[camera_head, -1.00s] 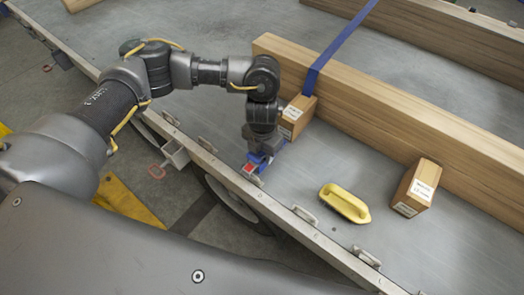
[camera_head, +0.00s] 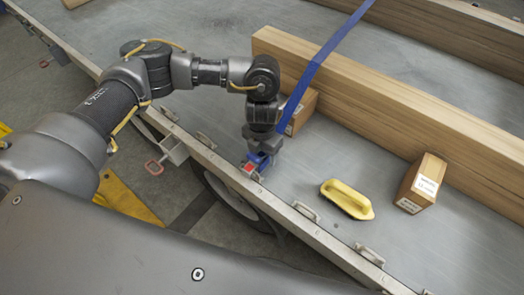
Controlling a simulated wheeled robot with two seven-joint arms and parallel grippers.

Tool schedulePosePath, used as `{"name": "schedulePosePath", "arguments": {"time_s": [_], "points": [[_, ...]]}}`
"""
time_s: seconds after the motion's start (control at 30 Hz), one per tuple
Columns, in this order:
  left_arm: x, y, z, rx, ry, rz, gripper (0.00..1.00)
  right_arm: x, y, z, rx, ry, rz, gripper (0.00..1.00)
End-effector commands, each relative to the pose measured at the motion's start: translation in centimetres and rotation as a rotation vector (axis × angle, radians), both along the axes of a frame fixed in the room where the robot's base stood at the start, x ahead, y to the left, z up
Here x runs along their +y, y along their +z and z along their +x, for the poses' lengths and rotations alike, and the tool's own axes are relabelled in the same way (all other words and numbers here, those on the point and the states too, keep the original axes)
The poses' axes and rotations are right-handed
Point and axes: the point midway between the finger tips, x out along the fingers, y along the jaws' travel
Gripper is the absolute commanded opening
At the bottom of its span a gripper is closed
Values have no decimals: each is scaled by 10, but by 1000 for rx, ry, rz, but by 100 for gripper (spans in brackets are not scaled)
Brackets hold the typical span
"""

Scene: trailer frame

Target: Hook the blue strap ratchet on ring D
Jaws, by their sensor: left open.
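The blue strap ratchet (camera_head: 260,160), with a red part, sits at the near rail of the trailer bed, directly under my left gripper (camera_head: 262,150). My left gripper is open and points down over it; its fingers are hard to make out against the ratchet. A rail ring (camera_head: 257,177) shows just below the ratchet. The rail lettering is too small to read surely, and I cannot tell whether the hook is in the ring. My right gripper is not in view.
A carton (camera_head: 300,112) stands behind the strap against the wooden beam (camera_head: 400,115). A second carton (camera_head: 422,182) and a yellow handled block (camera_head: 347,199) are to the right. More rings (camera_head: 305,211) line the rail (camera_head: 330,245). The bed between them is clear.

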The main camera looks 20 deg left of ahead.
Motion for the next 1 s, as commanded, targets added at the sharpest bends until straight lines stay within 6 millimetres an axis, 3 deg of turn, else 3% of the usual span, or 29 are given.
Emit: {"name": "schedulePosePath", "arguments": {"time_s": [0.27,0.7,1.0], "points": [[0,8,1,-1,-2,0,66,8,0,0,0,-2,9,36],[0,87,1,-4,-2,1,66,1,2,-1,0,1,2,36],[0,108,0,0,0,1,66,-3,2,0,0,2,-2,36]]}}
